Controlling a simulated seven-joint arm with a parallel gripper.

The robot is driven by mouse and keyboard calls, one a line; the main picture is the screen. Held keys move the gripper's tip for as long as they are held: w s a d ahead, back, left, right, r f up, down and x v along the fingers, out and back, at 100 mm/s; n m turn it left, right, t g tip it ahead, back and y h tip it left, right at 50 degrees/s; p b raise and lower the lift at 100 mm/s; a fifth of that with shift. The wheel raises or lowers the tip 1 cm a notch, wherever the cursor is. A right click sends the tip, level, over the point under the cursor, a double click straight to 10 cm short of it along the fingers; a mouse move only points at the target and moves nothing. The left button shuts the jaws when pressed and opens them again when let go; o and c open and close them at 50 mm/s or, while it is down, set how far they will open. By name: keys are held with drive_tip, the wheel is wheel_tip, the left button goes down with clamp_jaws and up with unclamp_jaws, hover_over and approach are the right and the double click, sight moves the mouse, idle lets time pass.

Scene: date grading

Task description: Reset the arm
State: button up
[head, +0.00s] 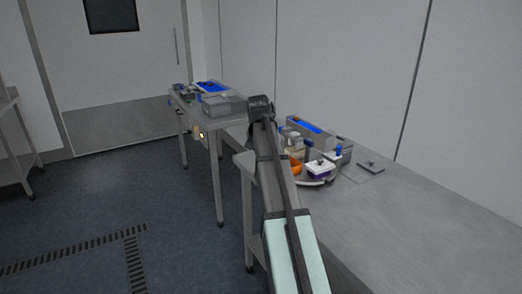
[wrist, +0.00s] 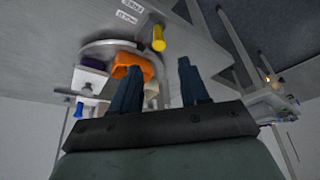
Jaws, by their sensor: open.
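My gripper (wrist: 160,67) shows in the wrist view as two dark blue fingers set well apart, with nothing held between them. In the head view my arm reaches up the middle of the picture, and the fingers cannot be made out there. In the wrist view an orange piece (wrist: 124,63) on a rounded grey tray (wrist: 100,44) shows beyond the left finger. A yellow cylinder (wrist: 158,39) shows above the gap between the fingers. I cannot tell whether the fingers touch anything.
The steel bench (head: 420,235) on the right is mostly bare towards the front. It bears a white-topped purple container (head: 320,168), a blue-topped grey box (head: 311,130) and a small flat plate (head: 370,166). Another table (head: 217,165) with equipment stands behind. Floor at left is clear.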

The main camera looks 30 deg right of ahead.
idle(0.3)
drive_tip(key=s+a+f+n+g+y, duration=0.15)
drive_tip(key=s+a+f, duration=0.35)
drive_tip(key=f, duration=0.9)
drive_tip(key=s+a+f+n, duration=0.3)
drive_tip(key=s+a+f, duration=0.2)
drive_tip(key=f, duration=0.8)
drive_tip(key=s+a+f+n+g+y, duration=0.15)
drive_tip(key=s+a+f, duration=0.3)
drive_tip(key=f, duration=0.95)
drive_tip(key=s+a+f+n+g, duration=0.1)
drive_tip(key=s+a+f+g, duration=0.1)
drive_tip(key=s+a+f, duration=0.3)
drive_tip(key=s+a+f+n+g, duration=0.1)
drive_tip(key=s+a+f, duration=0.4)
drive_tip(key=s+f, duration=0.5)
drive_tip(key=s+a+f+n+g, duration=0.1)
drive_tip(key=s+a+f+g, duration=0.3)
drive_tip(key=s, duration=1.6)
wheel_tip(320, 180, down, 5)
drive_tip(key=shift+a+r, duration=0.15)
drive_tip(key=shift+a, duration=0.8)
